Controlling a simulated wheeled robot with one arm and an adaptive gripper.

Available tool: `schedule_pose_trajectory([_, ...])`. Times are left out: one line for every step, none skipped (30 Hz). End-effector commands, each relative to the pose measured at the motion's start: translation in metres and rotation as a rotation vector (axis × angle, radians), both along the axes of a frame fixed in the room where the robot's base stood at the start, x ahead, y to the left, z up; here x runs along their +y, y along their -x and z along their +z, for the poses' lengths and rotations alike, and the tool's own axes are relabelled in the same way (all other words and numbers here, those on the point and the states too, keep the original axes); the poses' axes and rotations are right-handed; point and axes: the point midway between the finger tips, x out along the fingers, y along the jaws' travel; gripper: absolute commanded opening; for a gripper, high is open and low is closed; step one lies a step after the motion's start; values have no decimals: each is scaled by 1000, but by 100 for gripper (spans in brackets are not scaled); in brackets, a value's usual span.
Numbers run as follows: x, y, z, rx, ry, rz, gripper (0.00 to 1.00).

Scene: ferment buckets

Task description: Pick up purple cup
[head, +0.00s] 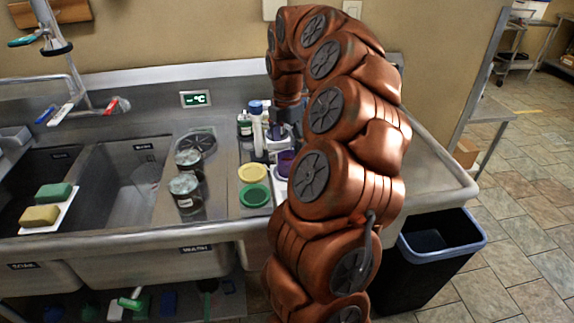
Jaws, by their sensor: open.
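A purple cup (286,162) stands on the steel counter beside the sinks, partly hidden behind my orange arm. My gripper (276,132) points down over the counter, a little behind the cup in the picture. The gripper is small here and partly covered by the arm and nearby bottles. Its jaws look open, with nothing clearly between them. A smaller purple patch shows just under the gripper; I cannot tell whether it is part of another thing.
A yellow lid (252,173) and a green lid (255,195) lie left of the cup. Blue-capped bottles (256,128) stand close to the gripper. Two dark jars (186,192) stand farther left near the sink basin (125,190). A black bin (436,262) stands right of the counter.

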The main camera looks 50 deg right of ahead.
Motion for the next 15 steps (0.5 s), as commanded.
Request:
schedule_pose_trajectory([0, 0, -1, 1, 0, 0, 79])
schedule_pose_trajectory([0, 0, -2, 1, 0, 0, 79])
schedule_pose_trajectory([0, 0, -3, 1, 0, 0, 79])
schedule_pose_trajectory([0, 0, -4, 0, 1, -1, 79])
schedule_pose_trajectory([0, 0, -5, 0, 1, -1, 79])
schedule_pose_trajectory([0, 0, -7, -1, 1, -1, 79])
schedule_pose_trajectory([0, 0, -9, -2, 2, -2, 79])
schedule_pose_trajectory([0, 0, -11, -2, 2, -2, 79])
schedule_pose_trajectory([1, 0, -15, -1, 1, -2, 79])
schedule_pose_trajectory([1, 1, -18, 1, 1, -1, 79])
schedule_pose_trajectory([2, 1, -21, 3, 0, -1, 79])
schedule_pose_trajectory([3, 1, -26, 4, -1, 0, 79])
schedule_pose_trajectory([3, 1, -29, 2, -1, 0, 79])
schedule_pose_trajectory([3, 1, -33, 1, 0, -1, 79])
schedule_pose_trajectory([3, 1, -39, 2, 0, -2, 79])
